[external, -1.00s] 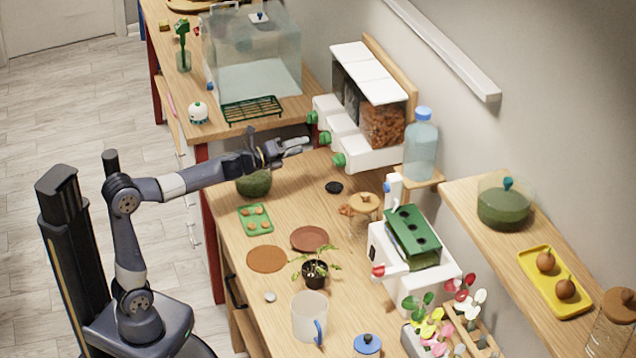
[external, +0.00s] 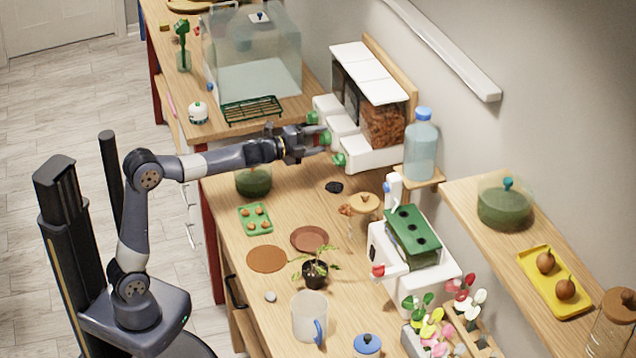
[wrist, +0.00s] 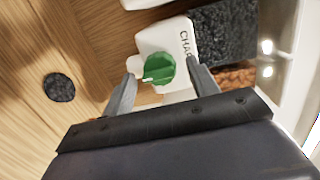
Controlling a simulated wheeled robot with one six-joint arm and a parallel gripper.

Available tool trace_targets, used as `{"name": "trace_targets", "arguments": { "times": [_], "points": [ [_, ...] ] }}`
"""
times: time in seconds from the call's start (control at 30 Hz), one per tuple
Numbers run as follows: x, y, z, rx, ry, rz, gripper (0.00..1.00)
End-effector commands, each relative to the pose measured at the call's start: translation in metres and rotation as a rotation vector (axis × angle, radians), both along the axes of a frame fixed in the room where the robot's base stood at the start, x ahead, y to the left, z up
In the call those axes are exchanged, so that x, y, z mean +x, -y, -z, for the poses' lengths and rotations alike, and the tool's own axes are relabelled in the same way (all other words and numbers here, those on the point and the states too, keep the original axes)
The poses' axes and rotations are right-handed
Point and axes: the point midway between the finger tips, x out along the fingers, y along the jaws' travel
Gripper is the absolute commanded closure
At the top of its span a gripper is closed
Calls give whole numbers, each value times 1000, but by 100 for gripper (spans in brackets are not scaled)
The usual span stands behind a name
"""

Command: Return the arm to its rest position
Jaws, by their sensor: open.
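My gripper (external: 318,142) is stretched out over the table, in front of the white dispenser (external: 376,155) with green knobs. In the wrist view its two grey fingers (wrist: 160,85) stand apart. A green knob (wrist: 159,69) on a white outlet shows between the fingertips; I cannot tell whether the fingers touch it. The outlet bears dark lettering, partly cut off by a finger. My arm (external: 225,158) reaches from the base at the lower left, with its forearm nearly level above the table.
Below the arm a green jar (external: 253,182) stands on the wooden table. A black disc (external: 334,187) lies near the dispenser, and a green tray (external: 255,218) lies nearer the front edge. A blue-capped bottle (external: 421,150) stands right of the dispenser. A glass tank (external: 255,55) is behind.

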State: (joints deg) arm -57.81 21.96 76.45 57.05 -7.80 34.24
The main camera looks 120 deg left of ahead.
Motion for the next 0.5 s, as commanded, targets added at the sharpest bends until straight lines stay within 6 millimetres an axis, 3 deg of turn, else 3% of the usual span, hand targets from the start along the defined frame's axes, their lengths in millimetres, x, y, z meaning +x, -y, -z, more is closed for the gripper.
{"name": "trace_targets", "arguments": {
  "times": [0.5],
  "points": [
    [-1,-1,-6,-337,333,0,44]
  ]
}}
